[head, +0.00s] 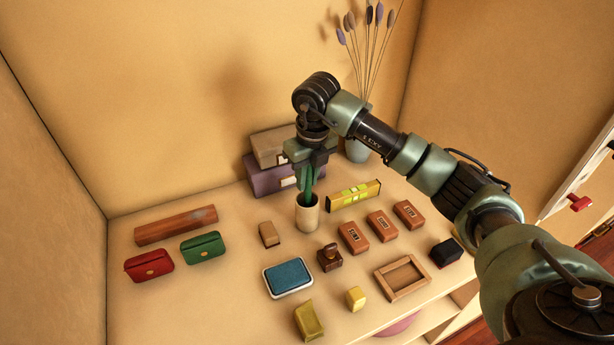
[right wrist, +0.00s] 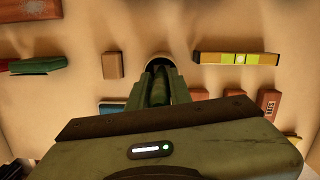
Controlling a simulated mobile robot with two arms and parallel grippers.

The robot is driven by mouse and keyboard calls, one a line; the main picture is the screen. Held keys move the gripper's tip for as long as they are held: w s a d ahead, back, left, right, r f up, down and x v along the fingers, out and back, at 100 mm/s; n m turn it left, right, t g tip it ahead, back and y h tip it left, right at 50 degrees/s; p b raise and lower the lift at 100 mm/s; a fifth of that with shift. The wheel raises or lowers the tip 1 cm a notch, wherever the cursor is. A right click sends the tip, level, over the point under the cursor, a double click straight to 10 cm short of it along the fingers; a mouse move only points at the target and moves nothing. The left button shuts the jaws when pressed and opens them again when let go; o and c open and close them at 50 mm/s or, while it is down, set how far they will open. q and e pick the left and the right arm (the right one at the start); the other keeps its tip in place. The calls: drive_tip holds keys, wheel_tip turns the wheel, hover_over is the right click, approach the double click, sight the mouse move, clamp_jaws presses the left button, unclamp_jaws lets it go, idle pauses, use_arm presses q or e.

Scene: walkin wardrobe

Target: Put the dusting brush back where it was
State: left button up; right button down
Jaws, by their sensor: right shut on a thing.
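My right gripper (head: 309,178) points down over a cream cup (head: 307,216) near the middle of the surface. It is shut on a green upright thing, which looks like the dusting brush's handle. In the right wrist view the dark green handle (right wrist: 159,88) lies between the two fingers, and the cup's rim (right wrist: 160,56) shows just beyond them. The handle's lower end is at or inside the cup's mouth; whether it touches the bottom is hidden. Any bristles are hidden. My left gripper is not in view.
Behind the cup stand stacked boxes (head: 270,180) and a vase (head: 358,148) with dried stems. A yellow level (head: 354,195) lies right of the cup, a tan block (head: 269,234) left. Brown boxes (head: 382,226), a blue pad (head: 288,277) and a wooden frame (head: 403,277) lie in front.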

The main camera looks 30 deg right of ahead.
drive_tip(key=shift+f, duration=0.15)
drive_tip(key=c, duration=1.3)
unclamp_jaws()
wheel_tip(320, 180, up, 12)
drive_tip(key=s+b, duration=0.1)
drive_tip(key=b, duration=0.1)
drive_tip(key=shift+s, duration=0.3)
